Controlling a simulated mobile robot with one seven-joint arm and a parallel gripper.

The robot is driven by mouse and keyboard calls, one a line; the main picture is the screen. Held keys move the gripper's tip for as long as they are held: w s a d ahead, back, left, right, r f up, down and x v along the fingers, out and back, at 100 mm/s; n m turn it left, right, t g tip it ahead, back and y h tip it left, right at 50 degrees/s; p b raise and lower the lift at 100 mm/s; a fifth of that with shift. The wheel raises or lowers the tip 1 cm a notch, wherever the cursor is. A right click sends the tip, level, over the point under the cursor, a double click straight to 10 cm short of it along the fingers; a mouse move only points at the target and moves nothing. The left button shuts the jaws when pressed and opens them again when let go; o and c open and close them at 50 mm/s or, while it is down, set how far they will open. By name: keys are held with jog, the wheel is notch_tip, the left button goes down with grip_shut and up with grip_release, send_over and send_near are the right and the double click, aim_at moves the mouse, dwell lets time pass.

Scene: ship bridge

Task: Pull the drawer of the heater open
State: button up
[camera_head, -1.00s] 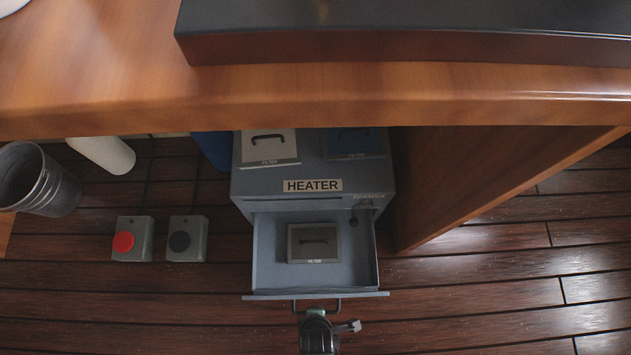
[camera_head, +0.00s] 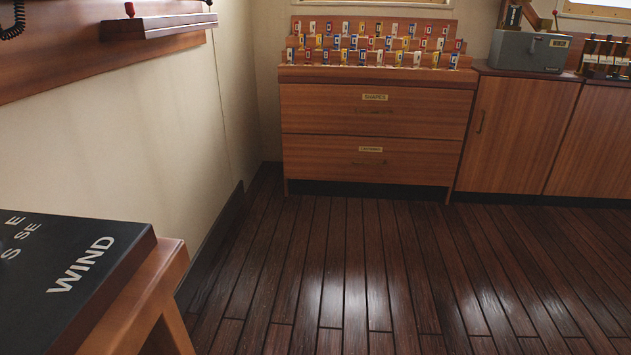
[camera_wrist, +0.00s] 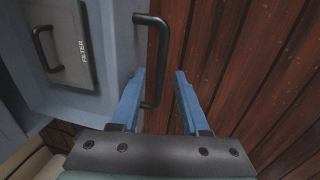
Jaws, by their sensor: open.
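The heater's grey-blue drawer (camera_wrist: 112,60) fills the left of the wrist view, and I look into its inside. A grey filter box (camera_wrist: 82,72) with a dark handle lies in it. The drawer's black bar handle (camera_wrist: 163,45) stands out from the drawer front. My gripper (camera_wrist: 159,73) is open, with one blue finger on each side of the handle's near end. I cannot tell whether either finger touches the handle. The head view does not show the heater, the drawer or my gripper.
Dark plank floor (camera_wrist: 245,75) lies right of the handle. In the head view, a console marked WIND (camera_head: 100,240) stands at left. A wooden drawer cabinet (camera_head: 375,125) with rows of small colourful items stands at the back. The floor between (camera_head: 340,270) is clear.

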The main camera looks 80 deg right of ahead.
notch_tip(320, 180, up, 13)
jog(key=s+p, duration=0.2)
jog(key=p, duration=0.6)
jog(key=shift+s, duration=0.2)
jog(key=shift+f, duration=0.15)
